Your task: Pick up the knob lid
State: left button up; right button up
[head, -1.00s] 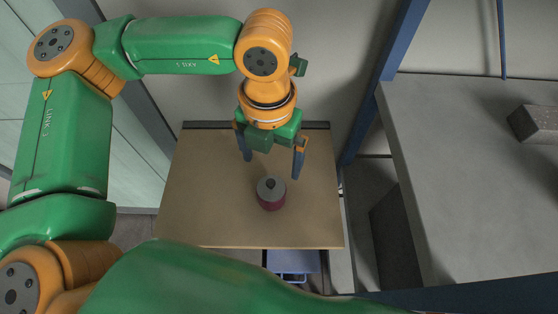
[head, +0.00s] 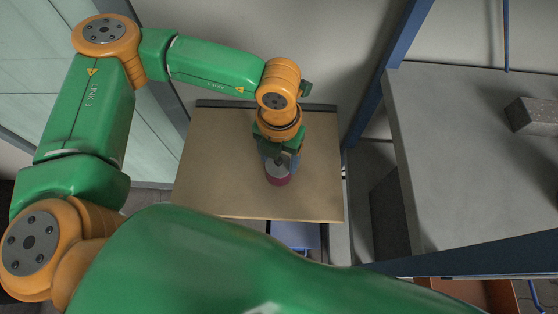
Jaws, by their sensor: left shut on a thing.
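The knob lid (head: 275,172) is a light grey disc with a dark knob. The fingers and wrist hide the knob and part of the lid's far side. I cannot see a gap between lid and pot. My right gripper is not in view.
The wooden board (head: 220,180) is otherwise bare around the pot. A grey concrete bench (head: 455,170) stands to the right, with a rough grey block (head: 533,116) on it. A blue post (head: 395,65) rises between board and bench.

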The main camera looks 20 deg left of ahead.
pick_arm(q)
jog(key=shift+w, duration=0.1)
jog(key=shift+r, duration=0.4)
jog(key=s+r+b, duration=0.1)
jog(key=r, duration=0.1)
jog(key=s+r+b, duration=0.1)
jog(key=s+r, duration=0.1)
jog(key=r, duration=0.1)
jog(key=s+r+b, duration=0.1)
jog(key=s+r, duration=0.1)
jog(key=shift+d+r+b, duration=0.2)
jog(key=shift+r+b, duration=0.05)
jog(key=shift+b, duration=0.05)
jog(key=s+r+b, duration=0.3)
jog(key=s+r, duration=0.1)
jog(key=s, duration=0.5)
jog(key=shift+d+r, duration=0.3)
jog(key=w+a+f+m, duration=0.3)
jog(key=w+f+m, duration=0.2)
jog(key=m, duration=1.2)
jog(key=w+a+f+m, duration=0.4)
jog(key=w+f+m, duration=0.2)
jog(key=m, duration=1.1)
jog(key=shift+w+a+f+m, duration=0.15)
jog(key=shift+w+m, duration=0.25)
jog(key=shift+w, duration=0.8)
